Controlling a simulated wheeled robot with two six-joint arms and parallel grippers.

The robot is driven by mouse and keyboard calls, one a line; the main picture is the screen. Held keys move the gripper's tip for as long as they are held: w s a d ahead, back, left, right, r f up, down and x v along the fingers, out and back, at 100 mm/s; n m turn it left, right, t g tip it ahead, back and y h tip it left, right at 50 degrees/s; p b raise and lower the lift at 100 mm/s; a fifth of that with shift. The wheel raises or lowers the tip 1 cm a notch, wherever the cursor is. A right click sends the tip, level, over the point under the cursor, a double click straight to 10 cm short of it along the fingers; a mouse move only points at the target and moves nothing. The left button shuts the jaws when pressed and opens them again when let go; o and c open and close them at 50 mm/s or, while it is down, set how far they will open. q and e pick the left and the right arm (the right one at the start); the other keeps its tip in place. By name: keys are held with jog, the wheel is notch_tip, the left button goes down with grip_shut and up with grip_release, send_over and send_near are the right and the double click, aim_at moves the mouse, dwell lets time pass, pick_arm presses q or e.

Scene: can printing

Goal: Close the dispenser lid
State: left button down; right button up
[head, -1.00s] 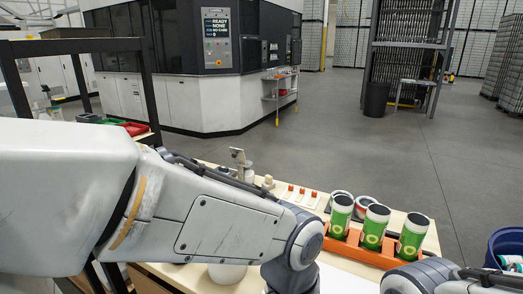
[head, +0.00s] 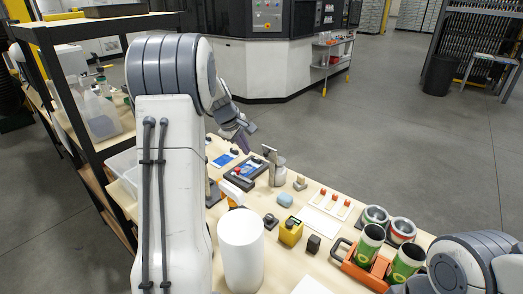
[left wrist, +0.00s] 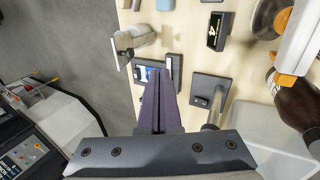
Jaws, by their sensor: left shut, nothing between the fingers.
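A small grey metal canister (head: 277,174), which looks like the dispenser, stands on the table in the head view. Its flat lid (head: 268,154) is tilted up, open. In the left wrist view the dispenser (left wrist: 140,36) is at upper left, its lid (left wrist: 115,54) standing out to the left side. My left gripper (head: 243,141) is above the far part of the table, left of the dispenser and apart from it. In the left wrist view its purple fingers (left wrist: 158,75) are shut with nothing between them. My right arm shows at lower right; its gripper is out of view.
A device with a blue screen (head: 245,171) lies beside the dispenser. A white roll (head: 241,250), a yellow box (head: 291,231) and an orange carrier (head: 346,262) with green cans stand nearer. A dark shelf frame (head: 75,115) is at left.

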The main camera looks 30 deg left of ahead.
aim_at(269, 157)
pick_arm(q)
jog(key=w+d+f+p, duration=0.1)
jog(key=w+f+p, duration=0.3)
jog(key=w+f, duration=0.2)
jog(key=shift+w+f, duration=0.2)
jog(key=shift+w, duration=0.55)
jog(key=shift+d, duration=0.1)
jog(key=shift+w+r+p, duration=0.15)
jog(key=shift+p, duration=0.2)
